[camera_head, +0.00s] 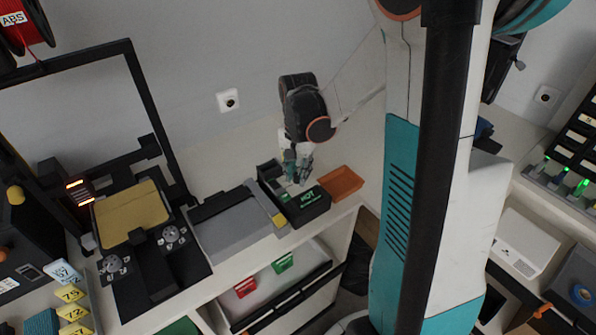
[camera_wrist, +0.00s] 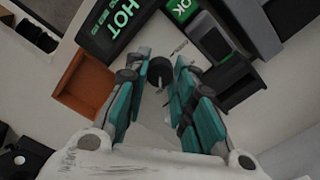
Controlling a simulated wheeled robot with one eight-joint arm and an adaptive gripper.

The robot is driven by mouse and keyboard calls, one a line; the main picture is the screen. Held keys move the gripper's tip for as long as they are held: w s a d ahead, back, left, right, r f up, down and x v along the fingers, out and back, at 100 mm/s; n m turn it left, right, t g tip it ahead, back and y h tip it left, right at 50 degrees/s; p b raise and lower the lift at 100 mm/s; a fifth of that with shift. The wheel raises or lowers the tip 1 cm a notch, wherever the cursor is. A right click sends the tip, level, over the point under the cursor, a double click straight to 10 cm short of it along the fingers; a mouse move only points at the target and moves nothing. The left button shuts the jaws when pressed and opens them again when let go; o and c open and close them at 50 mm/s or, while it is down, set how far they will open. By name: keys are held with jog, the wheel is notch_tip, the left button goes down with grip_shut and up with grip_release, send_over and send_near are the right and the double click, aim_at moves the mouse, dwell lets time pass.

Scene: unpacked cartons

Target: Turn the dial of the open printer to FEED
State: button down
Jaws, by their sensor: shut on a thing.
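My gripper (camera_head: 298,170) reaches down at the back of a low black device (camera_head: 307,205) with a green HOT label. In the wrist view my gripper (camera_wrist: 161,62) has its teal fingers on either side of a small dark round knob (camera_wrist: 160,74), and it is shut on this knob. The black device (camera_wrist: 103,42) shows there with its HOT label, beside a green OK label (camera_wrist: 184,10) and a raised dark part (camera_wrist: 215,42). A small dark mark lies near the knob, too small to read. I cannot read the dial's setting.
An orange tray (camera_head: 342,182) stands right beside the black device; it also shows in the wrist view (camera_wrist: 84,85). A grey flat machine (camera_head: 235,232) stands to the left. Further left is a large frame machine with a yellow bed (camera_head: 130,212). The wall is close behind.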

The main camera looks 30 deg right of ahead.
aim_at(298, 175)
jog(key=c, duration=1.3)
grip_release()
jog(key=shift+c, duration=0.2)
notch_tip(298, 175, up, 12)
